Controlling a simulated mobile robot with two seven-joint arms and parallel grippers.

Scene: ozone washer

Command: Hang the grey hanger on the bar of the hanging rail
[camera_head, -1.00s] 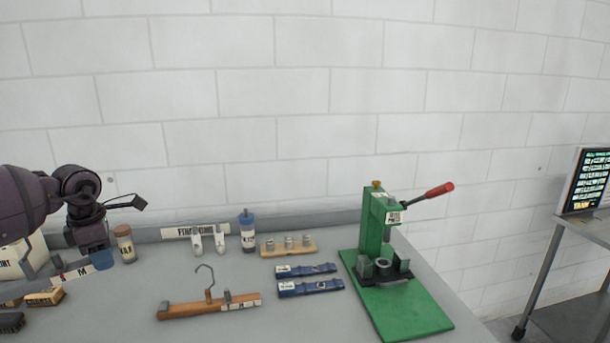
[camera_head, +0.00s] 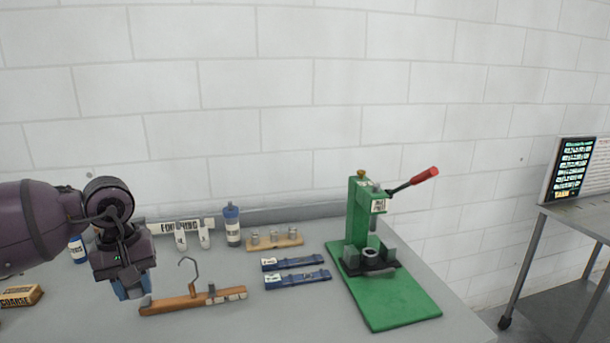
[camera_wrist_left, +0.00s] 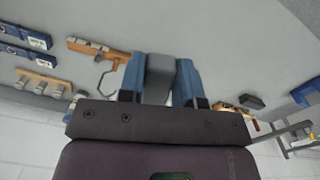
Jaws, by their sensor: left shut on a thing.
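My left gripper (camera_head: 132,285) is low over the table at the left, its blue fingers pointing down. In the left wrist view the fingers are shut on a grey piece (camera_wrist_left: 160,78), which I take to be part of the grey hanger. The rest of it is hidden by the gripper and fingers. A wooden hanger (camera_head: 180,303) with a wire hook lies on the table just right of the gripper, and also shows in the left wrist view (camera_wrist_left: 92,46). I cannot make out the hanging rail. My right gripper is not in view.
A green press (camera_head: 362,225) with a red-tipped lever stands at the right on a green base. Two blue bars (camera_head: 297,278), a wooden block with metal pegs (camera_head: 273,241) and a blue-capped bottle (camera_head: 232,226) sit between. A grey tubular bracket (camera_wrist_left: 292,137) shows at the wrist view's right.

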